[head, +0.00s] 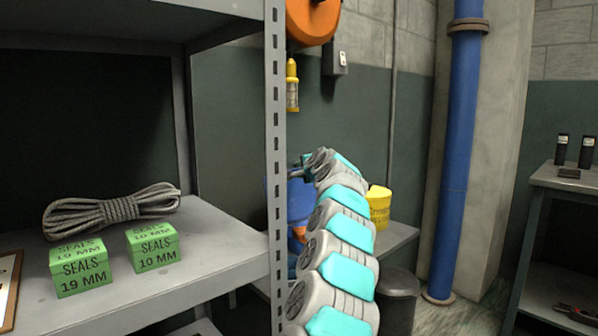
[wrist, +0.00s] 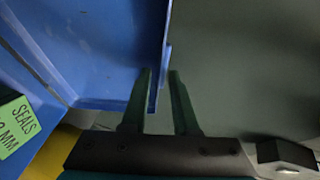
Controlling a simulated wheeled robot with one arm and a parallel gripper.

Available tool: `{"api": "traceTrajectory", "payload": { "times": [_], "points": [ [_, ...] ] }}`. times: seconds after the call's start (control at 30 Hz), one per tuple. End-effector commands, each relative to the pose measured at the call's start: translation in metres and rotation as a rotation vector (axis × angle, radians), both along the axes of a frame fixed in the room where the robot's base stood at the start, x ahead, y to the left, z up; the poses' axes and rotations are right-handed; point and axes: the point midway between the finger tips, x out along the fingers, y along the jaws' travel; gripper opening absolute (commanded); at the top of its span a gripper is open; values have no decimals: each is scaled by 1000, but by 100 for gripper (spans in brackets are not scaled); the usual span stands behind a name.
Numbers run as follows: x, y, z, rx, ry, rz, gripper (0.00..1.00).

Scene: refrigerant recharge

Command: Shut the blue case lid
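The blue case lid (wrist: 110,50) fills the upper left of the wrist view, standing open. Its rim runs down between the fingers of my gripper (wrist: 160,73). The fingers are apart, with a gap visible between the rim and the right finger; I cannot tell whether the left finger touches the lid. In the head view the blue case (head: 299,203) shows only in part, behind the shelf post and my arm. My gripper's fingers are hidden in that view.
A grey shelf post (head: 275,150) stands close left of my arm. A yellow tub (head: 379,207) sits on the bench (head: 400,237) right of it. A bin (head: 400,290) stands below. A green seals box (wrist: 14,125) lies at the left of the wrist view.

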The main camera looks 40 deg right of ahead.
Motion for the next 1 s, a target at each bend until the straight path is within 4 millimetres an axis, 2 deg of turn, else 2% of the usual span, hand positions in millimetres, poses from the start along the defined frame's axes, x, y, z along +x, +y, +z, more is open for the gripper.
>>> {"api": "traceTrajectory", "payload": {
  "times": [0.03,0.23,1.0],
  "points": [
    [0,0,0,0,0,0,21],
    [0,0,0,0,0,0,0],
    [0,0,-1,1,2,0,0]
  ]
}}
